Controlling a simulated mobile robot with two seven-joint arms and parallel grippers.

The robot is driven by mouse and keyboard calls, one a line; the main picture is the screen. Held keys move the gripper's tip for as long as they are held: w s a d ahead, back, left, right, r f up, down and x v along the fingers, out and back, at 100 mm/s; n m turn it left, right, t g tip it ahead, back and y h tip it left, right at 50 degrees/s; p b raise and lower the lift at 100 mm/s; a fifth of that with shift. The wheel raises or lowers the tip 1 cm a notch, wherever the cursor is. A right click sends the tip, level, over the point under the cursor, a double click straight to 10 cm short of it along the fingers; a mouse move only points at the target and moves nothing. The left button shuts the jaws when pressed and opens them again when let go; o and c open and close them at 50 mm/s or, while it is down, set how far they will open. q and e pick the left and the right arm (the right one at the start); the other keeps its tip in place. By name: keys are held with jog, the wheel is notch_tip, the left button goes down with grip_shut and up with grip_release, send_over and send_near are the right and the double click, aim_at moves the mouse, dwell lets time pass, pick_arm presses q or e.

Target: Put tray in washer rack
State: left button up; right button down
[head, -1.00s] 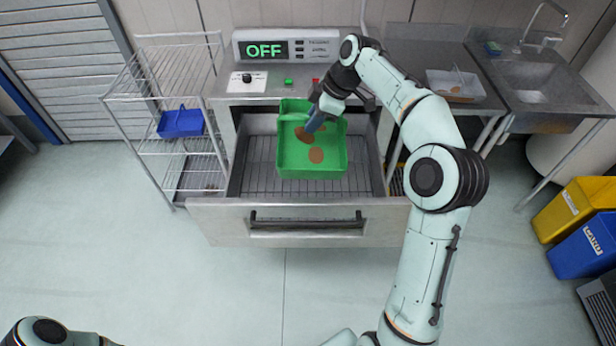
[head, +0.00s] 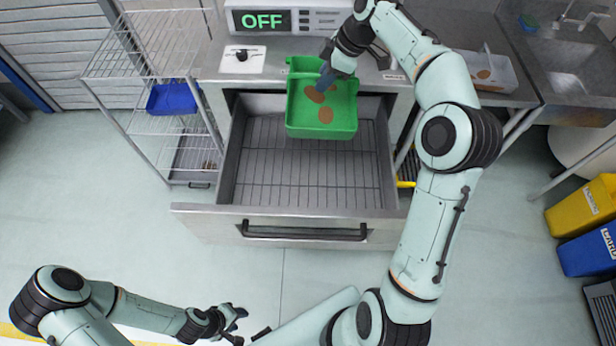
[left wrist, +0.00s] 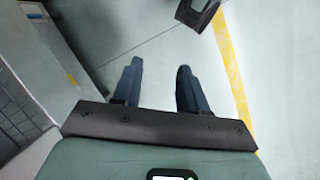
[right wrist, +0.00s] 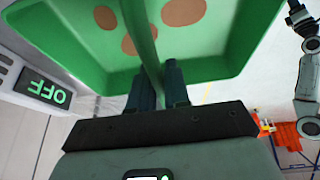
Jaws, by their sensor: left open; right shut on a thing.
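A green tray (head: 326,118) with brown stains inside is held over the back of the open washer drawer, in the head view. My right gripper (head: 327,76) is shut on the tray's rim or a divider-like edge; the right wrist view (right wrist: 155,85) shows the fingers closed on a green wall. The washer rack (head: 300,168), a wire grid in the pulled-out drawer, is empty in its visible part; the tray hides some of its back. My left gripper (head: 222,322) is open and empty above the floor, in front of the drawer; its spread fingers show in the left wrist view (left wrist: 158,88).
The washer panel (head: 300,20) reads OFF. A wire shelf (head: 150,60) with a blue tray (head: 172,98) stands left. At right are a counter with a stained white tray (head: 485,72), a sink (head: 572,55), and yellow (head: 585,203) and blue bins (head: 590,250).

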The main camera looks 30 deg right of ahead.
aim_at(330, 119)
jog(key=shift+g, duration=0.3)
jog(key=s+f+b, duration=0.1)
jog(key=f, duration=0.2)
jog(key=s+f+b, duration=0.2)
jog(key=f, duration=0.1)
jog(key=s+f+b, duration=0.1)
jog(key=f+b, duration=0.1)
jog(key=f, duration=0.1)
jog(key=shift+s+a, duration=0.3)
jog(key=shift+s, duration=0.1)
pick_arm(q)
jog(key=s+f+b, duration=0.3)
jog(key=f+b, duration=0.2)
jog(key=f, duration=0.4)
jog(key=s+f+b, duration=0.3)
jog(key=f+b, duration=0.2)
jog(key=f, duration=0.3)
jog(key=shift+s+a+f+b, duration=0.2)
jog(key=shift+s+f+b, duration=0.1)
jog(key=shift+f+b, duration=0.1)
pick_arm(e)
jog(key=shift+w+d+f, duration=0.1)
jog(key=shift+f, duration=15.4)
jog(key=shift+f, duration=0.2)
jog(key=c, duration=1.1)
grip_release()
jog(key=shift+r, duration=0.15)
